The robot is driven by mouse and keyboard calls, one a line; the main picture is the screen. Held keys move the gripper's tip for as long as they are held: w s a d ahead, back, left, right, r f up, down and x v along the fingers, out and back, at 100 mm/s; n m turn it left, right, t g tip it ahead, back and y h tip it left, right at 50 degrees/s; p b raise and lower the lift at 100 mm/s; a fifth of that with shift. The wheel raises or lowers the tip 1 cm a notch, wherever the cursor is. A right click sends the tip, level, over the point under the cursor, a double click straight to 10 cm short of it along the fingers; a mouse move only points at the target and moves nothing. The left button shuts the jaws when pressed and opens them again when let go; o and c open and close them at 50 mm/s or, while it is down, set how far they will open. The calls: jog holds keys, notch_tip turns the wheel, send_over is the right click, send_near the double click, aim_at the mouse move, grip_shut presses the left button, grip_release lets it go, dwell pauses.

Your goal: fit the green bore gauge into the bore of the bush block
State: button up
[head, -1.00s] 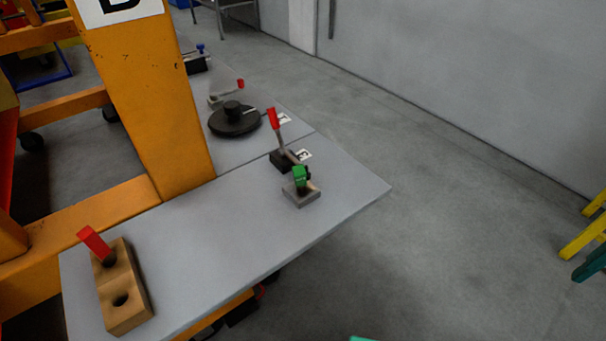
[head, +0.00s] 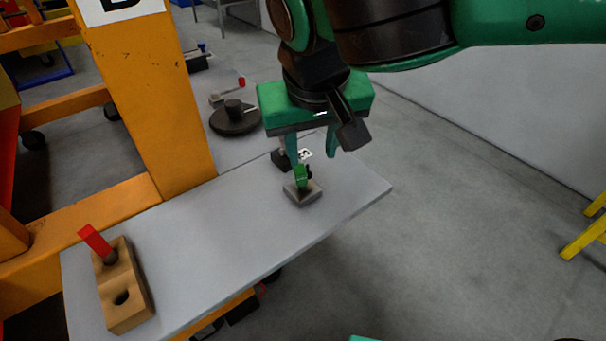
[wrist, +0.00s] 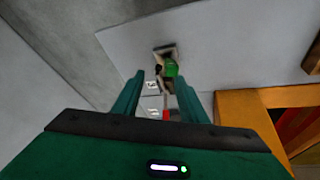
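The green bore gauge (head: 301,174) stands in a small grey block (head: 303,195) near the right part of the grey shelf. It also shows in the wrist view (wrist: 171,67), just beyond the fingertips. My gripper (head: 312,156) is open and empty above it, fingers pointing down; in the wrist view the open fingers (wrist: 160,80) show apart with no contact on the gauge that I can see. The tan block with two bores, seemingly the bush block (head: 128,317), sits at the shelf's left end. A red-handled gauge (head: 95,241) stands tilted in its far bore; its near bore (head: 121,297) is empty.
A dark round disc (head: 235,120) lies farther back. An orange post (head: 155,100) rises behind the shelf. The shelf (head: 215,225) is clear between the two blocks.

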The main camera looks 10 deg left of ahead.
aim_at(303, 176)
jog(key=x, duration=0.5)
jog(key=shift+s+a+f, duration=0.15)
jog(key=shift+a+f, duration=0.05)
jog(key=shift+a, duration=0.25)
jog(key=shift+a+x, duration=0.15)
jog(key=shift+x, duration=1.2)
jog(key=shift+a+x, duration=0.1)
jog(key=shift+x, duration=1.2)
jog(key=shift+s, duration=0.15)
grip_shut()
